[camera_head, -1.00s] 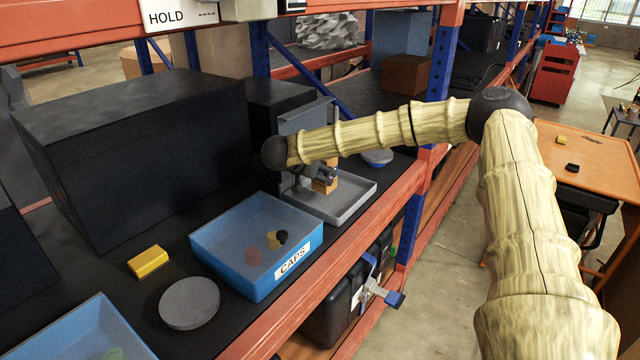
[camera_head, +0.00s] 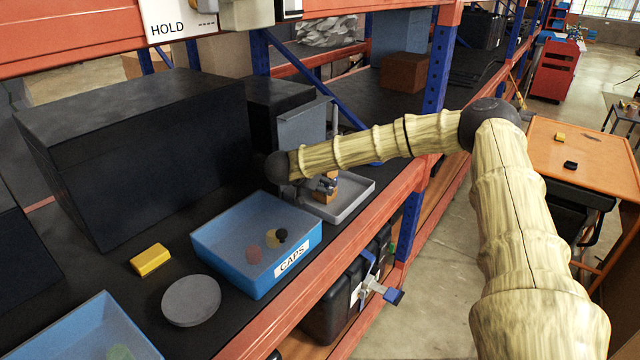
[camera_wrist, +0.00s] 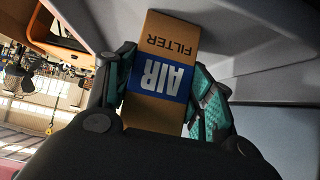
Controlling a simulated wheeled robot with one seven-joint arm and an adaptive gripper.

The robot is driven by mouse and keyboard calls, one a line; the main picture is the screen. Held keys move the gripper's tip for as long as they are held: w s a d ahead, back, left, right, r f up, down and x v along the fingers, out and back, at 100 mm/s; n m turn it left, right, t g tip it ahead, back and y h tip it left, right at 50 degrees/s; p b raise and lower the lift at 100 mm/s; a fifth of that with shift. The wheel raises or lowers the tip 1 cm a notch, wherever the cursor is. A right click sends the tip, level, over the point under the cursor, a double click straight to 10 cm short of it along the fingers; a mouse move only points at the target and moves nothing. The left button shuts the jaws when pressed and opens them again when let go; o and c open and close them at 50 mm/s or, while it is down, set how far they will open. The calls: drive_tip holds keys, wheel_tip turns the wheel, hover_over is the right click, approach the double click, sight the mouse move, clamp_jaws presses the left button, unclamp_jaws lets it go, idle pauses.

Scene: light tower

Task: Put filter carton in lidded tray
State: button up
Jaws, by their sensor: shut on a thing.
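The filter carton (camera_wrist: 165,62) is an orange-brown box with a blue AIR label. In the wrist view it stands between the two teal finger pads of my gripper (camera_wrist: 162,92), which is shut on it. In the head view the carton (camera_head: 325,196) is small and partly hidden by my gripper (camera_head: 325,184). It is at the grey lidded tray (camera_head: 356,208), over its floor. I cannot tell whether it touches the floor. The tray's lid (camera_head: 303,128) stands raised at the back.
A blue CAPS bin (camera_head: 225,248) with several small caps stands left of the tray. A yellow block (camera_head: 150,260) and a grey disc (camera_head: 191,300) lie on the shelf nearby. A large black box (camera_head: 140,150) stands behind. A blue post (camera_head: 408,225) rises at the right.

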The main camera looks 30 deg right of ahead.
drive_tip(key=shift+s+f, duration=0.1)
drive_tip(key=shift+f, duration=0.2)
drive_tip(key=shift+s+f, duration=0.15)
drive_tip(key=shift+f, duration=0.2)
drive_tip(key=o, duration=1.2)
drive_tip(key=shift+s+f, duration=0.15)
drive_tip(key=shift+f, duration=0.05)
drive_tip(key=shift+c, duration=0.2)
drive_tip(key=shift+r, duration=0.3)
drive_tip(key=r+b+v, duration=0.1)
drive_tip(key=b+v, duration=0.2)
drive_tip(key=v, duration=0.9)
drive_tip(key=shift+w+r, duration=0.2)
drive_tip(key=shift+w, duration=0.15)
